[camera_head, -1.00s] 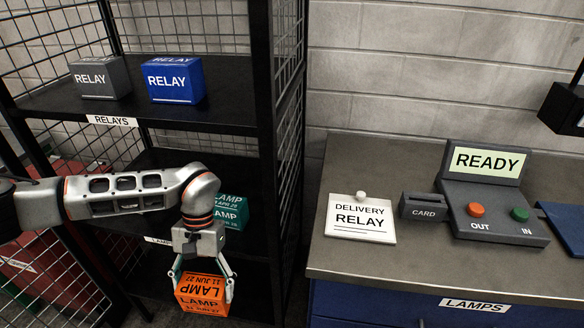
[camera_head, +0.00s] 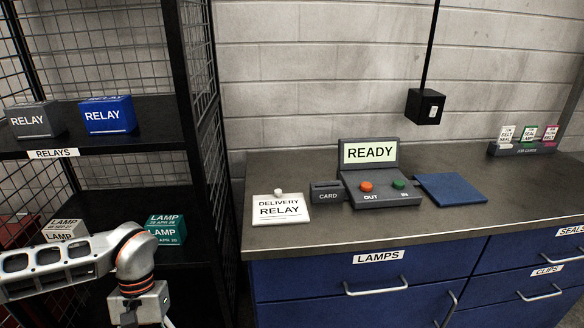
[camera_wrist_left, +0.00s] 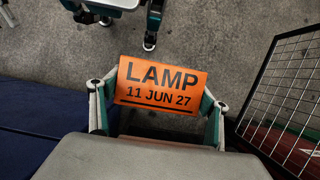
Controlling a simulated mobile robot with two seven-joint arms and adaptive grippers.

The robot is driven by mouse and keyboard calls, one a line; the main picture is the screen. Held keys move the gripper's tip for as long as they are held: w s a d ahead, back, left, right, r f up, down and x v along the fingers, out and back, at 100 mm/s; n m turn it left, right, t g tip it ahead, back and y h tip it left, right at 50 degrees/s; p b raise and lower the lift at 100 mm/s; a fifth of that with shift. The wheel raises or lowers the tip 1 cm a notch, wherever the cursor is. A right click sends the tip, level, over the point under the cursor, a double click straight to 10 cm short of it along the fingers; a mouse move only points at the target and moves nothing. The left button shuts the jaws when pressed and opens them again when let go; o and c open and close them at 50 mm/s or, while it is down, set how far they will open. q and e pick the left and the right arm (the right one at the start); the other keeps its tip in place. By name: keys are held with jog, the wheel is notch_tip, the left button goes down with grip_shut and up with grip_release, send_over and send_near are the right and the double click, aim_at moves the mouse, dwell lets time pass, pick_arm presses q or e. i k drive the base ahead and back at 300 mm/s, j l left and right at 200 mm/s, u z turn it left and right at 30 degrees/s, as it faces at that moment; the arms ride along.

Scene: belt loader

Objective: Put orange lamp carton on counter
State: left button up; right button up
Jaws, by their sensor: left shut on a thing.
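The orange lamp carton (camera_wrist_left: 160,85), marked LAMP 11 JUN 27, is held between the fingers of my left gripper (camera_wrist_left: 158,108) in the left wrist view. The carton and fingertips are outside the head view, where the left wrist shows at the lower left, in front of the lamp shelf. The grey counter (camera_head: 350,232) is to its right and higher, above blue drawers. At the top of the left wrist view, my right gripper (camera_wrist_left: 125,30) appears partly, empty, with its fingers apart.
The counter carries a DELIVERY RELAY sign (camera_head: 281,209), a card reader (camera_head: 326,193), a READY console (camera_head: 375,185), a blue mat (camera_head: 450,189) and a card holder (camera_head: 525,148).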

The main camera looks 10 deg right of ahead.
aim_at(549, 185)
jog(key=l+z, duration=0.15)
jog(key=z, duration=0.95)
jog(key=i+l, duration=0.15)
jog(key=l, duration=0.25)
jog(key=i+l, duration=0.15)
jog(key=l, duration=0.25)
jog(key=i+l, duration=0.2)
jog(key=l, duration=0.2)
jog(key=i+l, duration=0.15)
jog(key=l, duration=0.25)
jog(key=i+l, duration=0.15)
jog(key=l, duration=0.25)
jog(key=i+l, duration=0.15)
jog(key=l, duration=0.2)
jog(key=l+z, duration=0.05)
